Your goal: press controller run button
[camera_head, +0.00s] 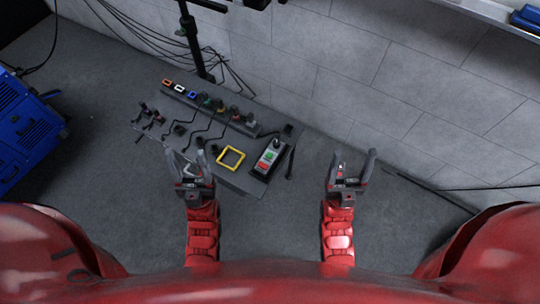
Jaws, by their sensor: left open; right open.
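The controller (268,160) is a dark box with a green button (270,156) and a red part below it. It lies at the right end of a dark grey table (221,177). Which button is the run button cannot be read at this size. My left gripper (188,156) is open and empty at the table's front edge, left of the controller. My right gripper (352,160) is open and empty over the floor, right of the controller and apart from it. Neither gripper touches the controller.
A yellow square frame (231,149) lies on the table left of the controller. Several connectors and black cables (208,130) cover the table's back and left. A blue machine (28,128) stands at the left. A grey block wall (330,60) is behind.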

